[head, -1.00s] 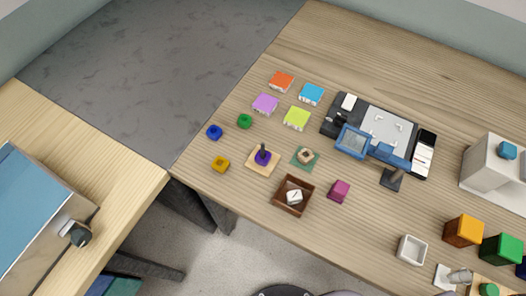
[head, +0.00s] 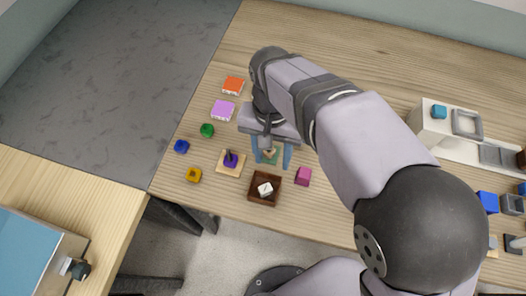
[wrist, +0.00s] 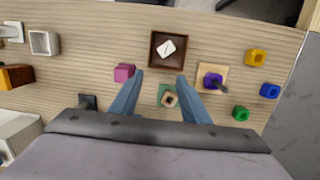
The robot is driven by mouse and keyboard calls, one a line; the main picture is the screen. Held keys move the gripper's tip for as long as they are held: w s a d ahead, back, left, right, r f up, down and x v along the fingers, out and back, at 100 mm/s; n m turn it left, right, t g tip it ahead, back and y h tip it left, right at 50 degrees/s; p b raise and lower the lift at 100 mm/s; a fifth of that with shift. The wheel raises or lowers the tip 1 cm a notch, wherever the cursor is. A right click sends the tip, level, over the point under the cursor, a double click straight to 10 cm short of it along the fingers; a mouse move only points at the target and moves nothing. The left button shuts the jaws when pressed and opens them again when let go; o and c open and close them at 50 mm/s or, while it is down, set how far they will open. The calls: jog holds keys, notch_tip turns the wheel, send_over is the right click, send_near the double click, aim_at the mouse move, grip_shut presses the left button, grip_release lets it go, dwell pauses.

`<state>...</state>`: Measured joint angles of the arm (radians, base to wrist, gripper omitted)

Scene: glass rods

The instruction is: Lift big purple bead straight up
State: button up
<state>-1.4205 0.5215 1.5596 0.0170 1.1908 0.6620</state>
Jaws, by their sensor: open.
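The purple bead (head: 229,162) sits around a dark upright peg on a square wooden base (head: 238,171). In the wrist view the bead (wrist: 209,83) is just right of the right finger, and the peg leans across the view. My gripper (head: 271,163) is open and points down over the table. In the wrist view its blue fingers (wrist: 160,76) are apart with no object held. A beige ring-like piece on a green mat (wrist: 162,90) shows between the fingers, below them. The bead is outside the jaws.
A brown tray (head: 252,197) with a white piece inside and a magenta cube (head: 303,177) are near the gripper. Green (head: 207,130), blue (head: 181,147) and yellow (head: 194,175) beads lie left. My arm hides much of the table's middle.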

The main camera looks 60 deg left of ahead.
aim_at(232, 158)
jog(key=s+a, duration=0.1)
jog(key=s, duration=0.2)
jog(key=s+a+f, duration=0.1)
jog(key=s+a, duration=0.1)
jog(key=s, duration=0.1)
jog(key=s+a, duration=0.2)
jog(key=s, duration=0.1)
jog(key=shift+f+b, duration=0.35)
jog(key=shift+b, duration=0.05)
jog(key=a, duration=0.1)
jog(key=w+a+y+b, duration=0.1)
jog(key=a+r, duration=0.1)
jog(key=shift+w+a, duration=0.15)
jog(key=shift+w, duration=0.15)
jog(key=shift+r+y, duration=0.1)
jog(key=shift+y, duration=0.2)
jog(key=shift+f+p, duration=1.2)
jog(key=shift+f, duration=2.45)
jog(key=c, duration=0.9)
